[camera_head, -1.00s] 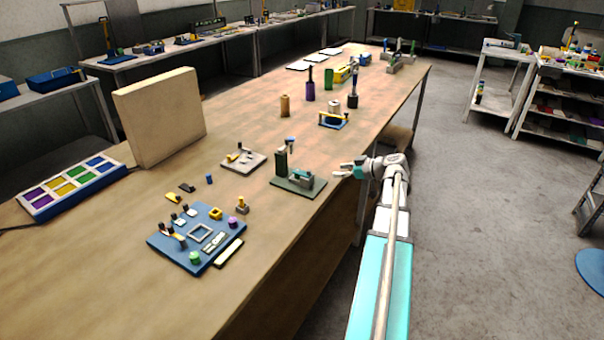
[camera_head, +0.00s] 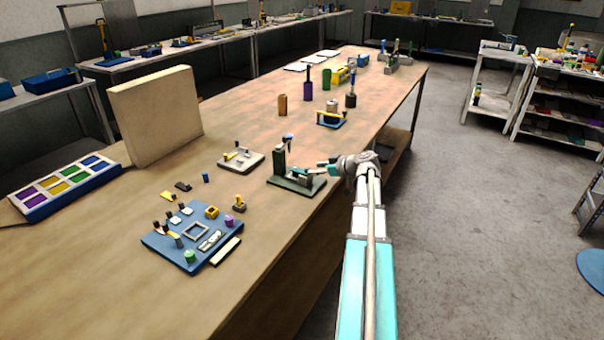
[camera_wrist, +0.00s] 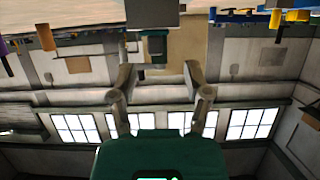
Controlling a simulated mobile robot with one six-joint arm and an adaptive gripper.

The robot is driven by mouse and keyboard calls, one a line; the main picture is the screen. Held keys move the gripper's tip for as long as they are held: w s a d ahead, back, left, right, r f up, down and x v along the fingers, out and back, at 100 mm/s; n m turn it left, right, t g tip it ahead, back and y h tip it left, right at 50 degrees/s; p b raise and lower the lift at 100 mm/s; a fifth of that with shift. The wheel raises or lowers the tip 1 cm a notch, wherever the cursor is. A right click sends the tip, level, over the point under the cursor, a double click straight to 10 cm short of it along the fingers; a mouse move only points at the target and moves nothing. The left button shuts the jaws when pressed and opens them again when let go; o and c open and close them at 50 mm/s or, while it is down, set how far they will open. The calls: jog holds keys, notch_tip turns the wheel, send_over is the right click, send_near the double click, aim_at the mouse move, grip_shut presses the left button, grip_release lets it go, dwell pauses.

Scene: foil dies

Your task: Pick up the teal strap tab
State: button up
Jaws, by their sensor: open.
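A dark green fixture (camera_head: 312,184) stands near the table's right edge in the head view, with an upright post and a low grey-teal block. The teal strap tab seems to be the small teal part (camera_head: 299,174) on this block; its outline is hard to tell at this size. My gripper (camera_head: 318,169) is just right of the block, reaching in from the table's edge. In the wrist view my gripper (camera_wrist: 158,70) is open and empty. A dark teal piece (camera_wrist: 155,46), likely the tab, shows beyond and between the fingertips, under a grey block (camera_wrist: 152,14). Contact is not visible.
The fixture's post (camera_head: 280,160) rises left of my gripper. A pale plate with small parts (camera_head: 241,161) lies to its left, and a blue board with several parts (camera_head: 190,238) lies nearer. A blue stand (camera_head: 332,122) is farther back.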

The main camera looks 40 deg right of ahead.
aim_at(308, 168)
jog(key=shift+w, duration=0.1)
dwell(0.3)
jog(key=x, duration=0.1)
jog(key=b+x, duration=0.1)
jog(key=x, duration=0.2)
jog(key=shift+w+d, duration=0.2)
jog(key=shift+d, duration=0.05)
jog(key=shift+w+a+b, duration=0.25)
jog(key=shift+w+b, duration=0.05)
jog(key=shift+w, duration=0.15)
jog(key=shift+c, duration=0.3)
grip_shut()
